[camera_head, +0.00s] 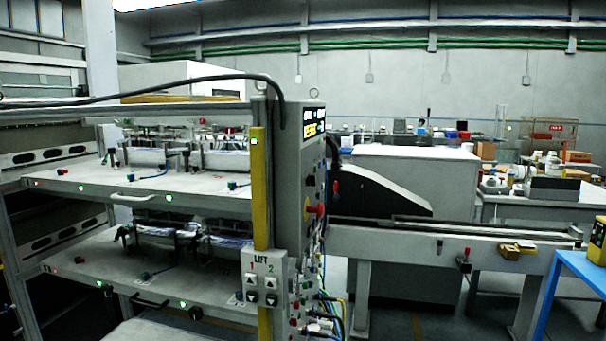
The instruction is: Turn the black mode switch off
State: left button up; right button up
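A grey control cabinet (287,190) stands at the middle, with its panel face turned right and seen at a steep angle. The panel carries a red knob on a yellow plate (314,210), a lit yellow display (314,129) and several small dark controls. I cannot tell which of them is the black mode switch, nor its position. Neither of my grippers is in view.
A two-level magazine rack (150,190) with pull handles is left of the cabinet. A lift button box (265,279) hangs on its yellow post. Cables hang below the panel. A conveyor (400,240) runs right, toward a blue table (582,268).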

aim_at(311, 180)
jog(key=i+l, duration=0.15)
jog(key=l, duration=0.25)
jog(key=i+l, duration=0.15)
jog(key=l, duration=0.25)
jog(key=i+l+u, duration=0.1)
jog(key=l, duration=0.3)
